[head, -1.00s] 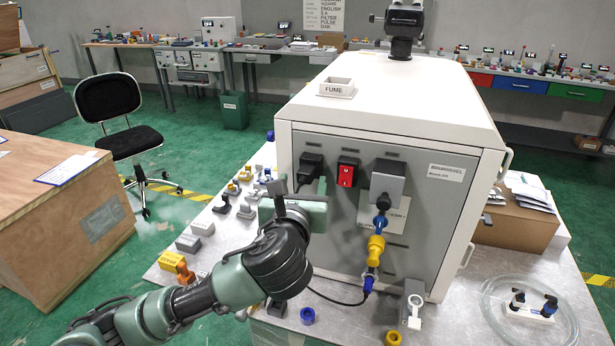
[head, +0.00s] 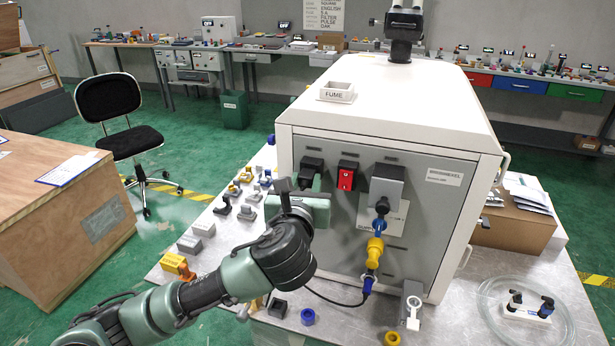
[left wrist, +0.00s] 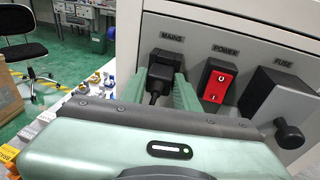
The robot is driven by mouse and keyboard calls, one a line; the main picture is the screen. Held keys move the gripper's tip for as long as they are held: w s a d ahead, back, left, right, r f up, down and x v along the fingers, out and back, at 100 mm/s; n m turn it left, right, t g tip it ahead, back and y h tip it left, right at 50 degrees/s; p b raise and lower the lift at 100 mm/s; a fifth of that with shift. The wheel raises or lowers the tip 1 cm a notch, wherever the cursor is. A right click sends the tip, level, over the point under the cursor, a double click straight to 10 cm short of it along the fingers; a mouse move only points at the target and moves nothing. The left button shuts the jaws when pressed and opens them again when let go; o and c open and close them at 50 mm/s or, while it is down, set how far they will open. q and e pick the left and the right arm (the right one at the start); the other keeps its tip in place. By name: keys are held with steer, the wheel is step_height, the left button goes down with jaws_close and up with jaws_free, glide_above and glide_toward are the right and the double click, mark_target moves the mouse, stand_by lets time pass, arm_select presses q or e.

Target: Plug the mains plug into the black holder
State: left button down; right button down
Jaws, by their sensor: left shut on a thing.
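The black mains plug (left wrist: 157,84) is between the green fingers of my left gripper (left wrist: 160,92), with the gripper shut on it. The black holder (left wrist: 166,57) is under the MAINS label on the grey front panel; in the head view the holder (head: 312,165) shows above my left gripper (head: 308,186). The plug is in line with the holder and appears to meet it. How deep it sits cannot be told. A black cable runs below the gripper. My right gripper is not in view.
The red power switch (head: 347,174) is just right of the holder, and the grey fuse box (head: 387,183) is further right. Small parts stand on the table left of the machine. A blue ring (head: 308,317) lies in front.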

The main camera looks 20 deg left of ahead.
arm_select(q)
steer(key=shift+s, duration=0.25)
steer(key=shift+s+p, duration=0.2)
steer(key=shift+p, duration=0.15)
steer(key=shift+s+a, duration=0.2)
steer(key=shift+s, duration=0.55)
steer(key=shift+s+d+p, duration=0.1)
steer(key=shift+s+p, duration=0.4)
steer(key=shift+s, duration=0.05)
steer(key=shift+p+v, duration=0.35)
steer(key=shift+v, duration=0.65)
steer(key=shift+a+f, duration=0.15)
steer(key=shift+a, duration=0.05)
